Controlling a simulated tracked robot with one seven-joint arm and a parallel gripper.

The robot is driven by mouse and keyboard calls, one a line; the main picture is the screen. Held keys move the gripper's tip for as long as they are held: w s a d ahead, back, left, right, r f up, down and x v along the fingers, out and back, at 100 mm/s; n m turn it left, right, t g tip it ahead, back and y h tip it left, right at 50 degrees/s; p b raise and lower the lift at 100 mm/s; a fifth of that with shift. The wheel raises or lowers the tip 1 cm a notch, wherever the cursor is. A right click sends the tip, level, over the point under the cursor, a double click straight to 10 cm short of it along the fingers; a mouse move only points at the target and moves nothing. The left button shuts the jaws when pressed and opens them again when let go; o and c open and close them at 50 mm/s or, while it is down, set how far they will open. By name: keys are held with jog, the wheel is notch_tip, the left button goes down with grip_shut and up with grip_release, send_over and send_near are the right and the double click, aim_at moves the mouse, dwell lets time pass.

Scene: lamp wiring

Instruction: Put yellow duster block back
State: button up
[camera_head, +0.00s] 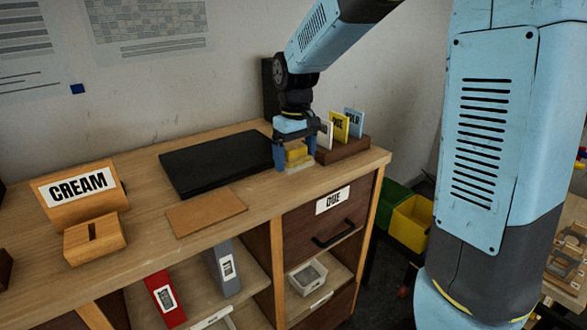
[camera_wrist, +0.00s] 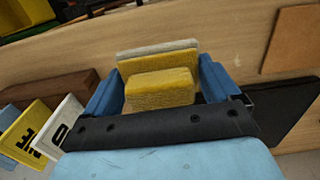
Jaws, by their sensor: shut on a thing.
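The yellow duster block (camera_head: 297,153) is between the fingers of my gripper (camera_head: 295,160), low at the right part of the wooden counter. In the wrist view the duster block (camera_wrist: 162,90) shows a yellow top and a pale layer along its far edge. My gripper (camera_wrist: 163,88) has a blue finger on each side of it and is shut on it. In the head view a pale strip shows under the block, close to the counter top. I cannot tell whether it touches the counter.
A black flat panel (camera_head: 218,160) lies left of my gripper, and a brown mat (camera_head: 206,212) lies in front of it. A brown holder (camera_head: 343,151) with upright cards stands close on the right. The CREAM sign (camera_head: 82,187) and a slotted wooden block (camera_head: 95,240) stand at the left.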

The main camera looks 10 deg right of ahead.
aim_at(293, 178)
jog(key=shift+w+a+f, duration=0.1)
jog(key=shift+w+f, duration=0.35)
jog(key=shift+f, duration=0.15)
notch_tip(293, 178, down, 3)
jog(key=shift+w+f, duration=0.15)
jog(key=o, duration=0.8)
